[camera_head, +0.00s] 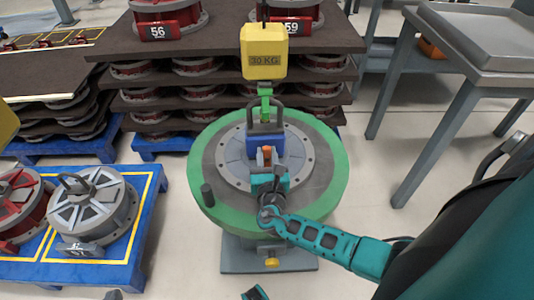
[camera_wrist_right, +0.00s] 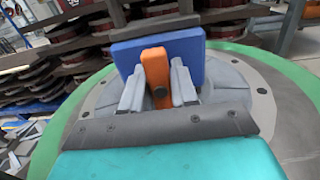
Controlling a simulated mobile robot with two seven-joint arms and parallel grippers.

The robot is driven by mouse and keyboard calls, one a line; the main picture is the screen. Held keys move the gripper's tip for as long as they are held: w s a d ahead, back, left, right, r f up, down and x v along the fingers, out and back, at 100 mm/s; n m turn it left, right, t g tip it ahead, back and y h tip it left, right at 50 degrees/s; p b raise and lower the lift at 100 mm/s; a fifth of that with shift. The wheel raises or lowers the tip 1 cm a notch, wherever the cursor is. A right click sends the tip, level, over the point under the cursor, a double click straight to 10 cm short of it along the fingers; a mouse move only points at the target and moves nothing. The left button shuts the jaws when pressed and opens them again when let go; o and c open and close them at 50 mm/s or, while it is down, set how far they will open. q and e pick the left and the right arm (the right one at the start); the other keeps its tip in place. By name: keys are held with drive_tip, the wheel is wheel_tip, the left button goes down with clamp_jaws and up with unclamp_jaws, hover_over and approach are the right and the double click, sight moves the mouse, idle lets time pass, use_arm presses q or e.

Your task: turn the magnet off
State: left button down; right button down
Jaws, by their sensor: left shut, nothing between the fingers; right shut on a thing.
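The magnet (camera_head: 266,144) is a blue block on the grey round part in the middle of the green-rimmed turntable (camera_head: 213,190). It also shows in the right wrist view (camera_wrist_right: 193,47). Its orange lever (camera_wrist_right: 156,68) stands upright on the near face. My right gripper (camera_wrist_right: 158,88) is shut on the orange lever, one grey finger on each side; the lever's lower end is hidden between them. In the head view my right gripper (camera_head: 267,166) comes from the front right.
A green hook (camera_head: 265,103) under the yellow 30 KG block (camera_head: 264,53) meets the magnet's dark handle (camera_head: 265,122). A blue pallet (camera_head: 116,252) with round parts stands left. Stacked racks stand behind, and a grey table (camera_head: 492,62) stands right.

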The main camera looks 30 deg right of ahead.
idle(0.4)
use_arm(q)
drive_tip(key=shift+r, duration=0.1)
use_arm(e)
drive_tip(key=c, duration=1)
unclamp_jaws()
drive_tip(key=shift+o, duration=0.2)
use_arm(q)
drive_tip(key=shift+s, duration=0.1)
